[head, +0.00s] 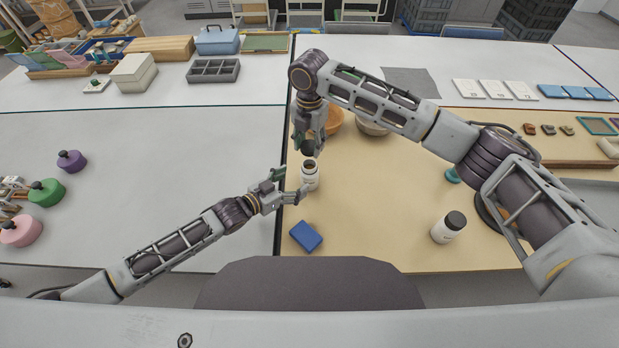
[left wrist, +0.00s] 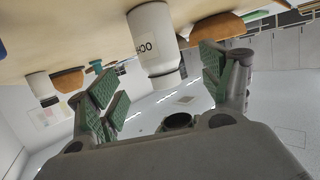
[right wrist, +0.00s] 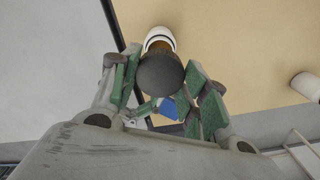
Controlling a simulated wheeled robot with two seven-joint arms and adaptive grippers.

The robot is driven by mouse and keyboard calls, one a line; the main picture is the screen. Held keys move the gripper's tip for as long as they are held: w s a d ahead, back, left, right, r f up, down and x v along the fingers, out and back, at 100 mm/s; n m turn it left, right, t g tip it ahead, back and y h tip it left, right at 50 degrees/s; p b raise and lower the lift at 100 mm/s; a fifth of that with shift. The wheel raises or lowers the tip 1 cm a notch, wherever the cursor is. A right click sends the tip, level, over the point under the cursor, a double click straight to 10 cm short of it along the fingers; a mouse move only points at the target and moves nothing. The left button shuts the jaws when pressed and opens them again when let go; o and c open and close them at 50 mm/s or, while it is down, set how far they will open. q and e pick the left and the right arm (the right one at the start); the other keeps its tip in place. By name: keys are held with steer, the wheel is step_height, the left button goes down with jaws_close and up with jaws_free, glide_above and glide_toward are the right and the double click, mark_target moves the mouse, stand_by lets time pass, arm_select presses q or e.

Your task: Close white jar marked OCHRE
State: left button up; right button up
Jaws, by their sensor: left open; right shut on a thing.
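The white jar (head: 310,177) stands upright and open on the tan mat, brown contents showing at its mouth. In the left wrist view the jar (left wrist: 150,35) appears inverted, with the letters "OCH" visible. My left gripper (head: 290,186) is open, its fingers at either side of the jar; contact cannot be told. My right gripper (head: 309,143) points down above the jar, shut on a dark round lid (right wrist: 160,73). In the right wrist view the lid overlaps part of the jar (right wrist: 159,36) and appears apart from it.
A blue block (head: 306,236) lies in front of the jar. Another white jar with a black lid (head: 449,228) stands to the right. An orange bowl (head: 334,121) and a pale bowl (head: 372,126) are behind. Purple, green and pink containers sit far left. The mat's middle is clear.

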mark_target(304, 176)
arm_select(q)
steer(key=shift+x, duration=4.1)
steer(key=shift+c, duration=0.5)
steer(key=c, duration=1.5)
steer(key=shift+o, duration=0.2)
arm_select(e)
steer(key=shift+f, duration=2.45)
